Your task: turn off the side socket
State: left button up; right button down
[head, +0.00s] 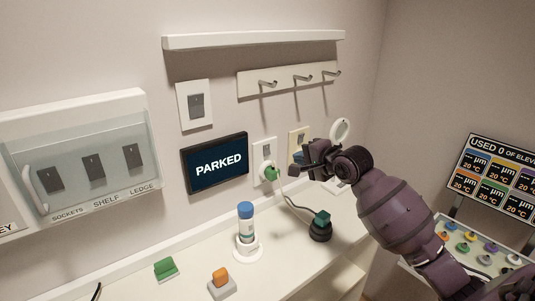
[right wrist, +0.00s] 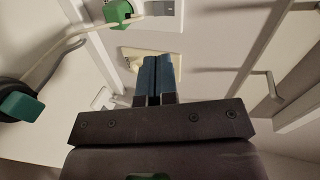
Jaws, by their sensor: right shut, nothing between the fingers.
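A white wall socket plate (head: 258,153) has a switch at its top and a green plug (head: 271,172) in its lower part. The plug also shows at the top of the right wrist view (right wrist: 119,12). To its right is a cream plate (head: 304,132), partly hidden behind my right gripper (head: 306,172). In the right wrist view a cream plate (right wrist: 131,60) lies behind the gripper's blue fingertips (right wrist: 158,62). The fingers are shut and empty. I cannot tell whether they touch the plate. My left gripper is not in view.
A clear cover (head: 95,165) over several switches, labelled sockets, shelf and ledge, is at left. A screen (head: 215,163) reads PARKED. A blue-capped bottle (head: 246,222) and a dark round base with a green top (head: 321,226) stand on the ledge. Hooks (head: 302,77) are above.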

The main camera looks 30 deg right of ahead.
jog(key=shift+s+d+m, duration=0.1)
jog(key=shift+s+m, duration=0.05)
jog(key=shift+m, duration=0.45)
jog(key=p, duration=0.2)
send_near(267, 153)
jog(key=x, duration=0.7)
jog(key=shift+w+f, duration=0.1)
jog(key=shift+w, duration=0.1)
